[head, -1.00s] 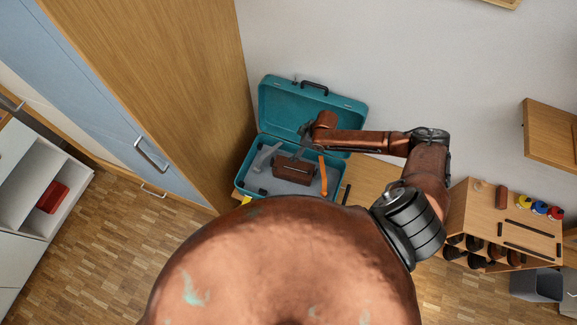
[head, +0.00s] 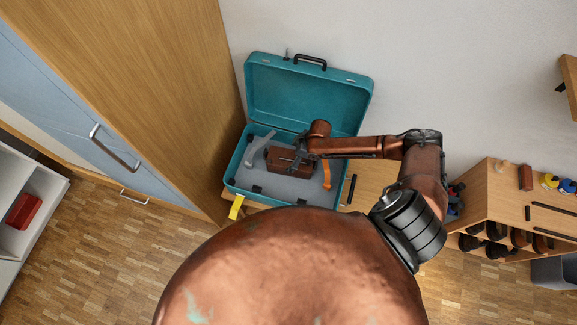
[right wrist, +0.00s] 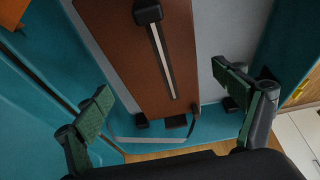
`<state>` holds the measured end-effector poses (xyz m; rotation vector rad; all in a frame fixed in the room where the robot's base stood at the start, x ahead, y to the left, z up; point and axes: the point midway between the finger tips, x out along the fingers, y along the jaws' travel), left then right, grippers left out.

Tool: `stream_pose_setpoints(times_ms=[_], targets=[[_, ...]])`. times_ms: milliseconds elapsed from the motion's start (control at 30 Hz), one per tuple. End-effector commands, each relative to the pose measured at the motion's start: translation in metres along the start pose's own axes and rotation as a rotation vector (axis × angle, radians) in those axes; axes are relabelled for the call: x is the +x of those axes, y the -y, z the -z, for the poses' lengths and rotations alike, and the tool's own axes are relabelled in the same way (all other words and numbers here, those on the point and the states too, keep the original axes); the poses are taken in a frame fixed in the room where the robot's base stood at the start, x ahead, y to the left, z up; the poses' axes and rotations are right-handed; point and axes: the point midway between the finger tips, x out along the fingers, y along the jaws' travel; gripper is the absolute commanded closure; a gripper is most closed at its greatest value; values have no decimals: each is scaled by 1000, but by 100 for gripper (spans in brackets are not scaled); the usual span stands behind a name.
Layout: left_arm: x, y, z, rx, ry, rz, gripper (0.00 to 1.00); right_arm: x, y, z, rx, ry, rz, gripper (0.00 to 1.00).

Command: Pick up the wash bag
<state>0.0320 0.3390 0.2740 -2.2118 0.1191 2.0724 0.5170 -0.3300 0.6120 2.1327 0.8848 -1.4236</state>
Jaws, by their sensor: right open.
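The wash bag (head: 285,164) is a brown box-like bag lying in the open teal suitcase (head: 236,174). In the right wrist view the wash bag (right wrist: 160,60) shows a dark zip strip along its top. My right gripper (head: 292,158) is open over the bag and covers part of it in the head view. In the right wrist view the two green-padded fingers of my right gripper (right wrist: 168,98) stand apart, one toward each side of the bag. Contact cannot be told. My left gripper is out of view.
A grey curved item (head: 258,146) lies left of the bag and an orange strip (head: 326,174) lies right of it. The suitcase lid (head: 308,98) stands open behind. A tall wooden cabinet (head: 165,90) is close on the left.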

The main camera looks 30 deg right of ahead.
Motion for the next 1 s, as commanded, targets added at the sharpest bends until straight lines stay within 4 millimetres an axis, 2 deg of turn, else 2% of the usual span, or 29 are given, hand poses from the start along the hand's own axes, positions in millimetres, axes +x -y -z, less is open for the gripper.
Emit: stream_pose_setpoints(times_ms=[267,633,767,1000], targets=[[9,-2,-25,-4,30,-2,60,27,0,-3,2,0,1,11],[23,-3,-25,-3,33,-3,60,75,0,-10,2,1,1,11],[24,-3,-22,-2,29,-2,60,82,0,-10,1,2,0,11],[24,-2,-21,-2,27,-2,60,81,0,-9,1,1,0,12]])
